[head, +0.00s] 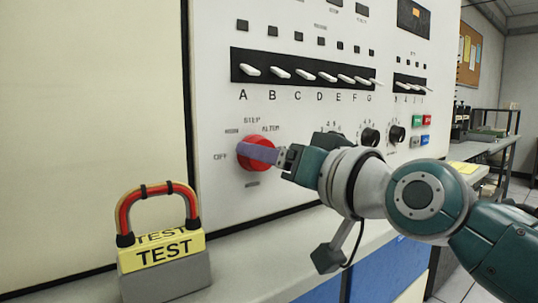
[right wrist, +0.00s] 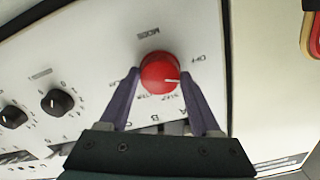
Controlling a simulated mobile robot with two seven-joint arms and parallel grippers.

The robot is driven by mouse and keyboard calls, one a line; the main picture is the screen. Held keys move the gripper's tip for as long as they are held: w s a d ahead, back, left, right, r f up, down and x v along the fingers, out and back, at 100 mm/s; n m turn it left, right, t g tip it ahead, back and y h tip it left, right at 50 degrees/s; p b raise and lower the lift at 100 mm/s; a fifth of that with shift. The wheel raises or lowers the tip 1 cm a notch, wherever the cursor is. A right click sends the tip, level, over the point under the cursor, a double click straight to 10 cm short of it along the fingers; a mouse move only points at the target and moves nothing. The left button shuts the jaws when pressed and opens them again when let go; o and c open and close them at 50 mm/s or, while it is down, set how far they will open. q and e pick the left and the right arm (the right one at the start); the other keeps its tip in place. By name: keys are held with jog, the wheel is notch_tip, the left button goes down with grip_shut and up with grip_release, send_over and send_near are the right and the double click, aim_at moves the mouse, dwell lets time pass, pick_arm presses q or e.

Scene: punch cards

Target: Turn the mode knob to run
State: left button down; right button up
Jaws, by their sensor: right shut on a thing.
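The red mode knob (head: 262,152) is on the white panel, with OFF to its left, STEP above and ALTER at upper right; a small label at upper left is hard to read. My right gripper (head: 258,152) reaches in from the right, its purple fingers at the knob. In the right wrist view, the fingers (right wrist: 161,80) stand on both sides of the red knob (right wrist: 158,72), shut on it. The knob's white mark points right in that view, a little below the OFF label. A finger covers part of the label ring. My left gripper is out of view.
White levers (head: 304,75) in a black strip run above the knob. Black knobs (head: 370,137) and coloured buttons (head: 417,120) are to the right. A yellow TEST block (head: 160,250) with a red handle stands on the ledge at lower left, apart from my gripper.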

jog(key=shift+m, duration=2.1)
jog(key=o, duration=1.4)
jog(key=shift+c, duration=0.2)
jog(key=p+v, duration=0.1)
jog(key=v, duration=0.9)
jog(key=shift+p, duration=0.35)
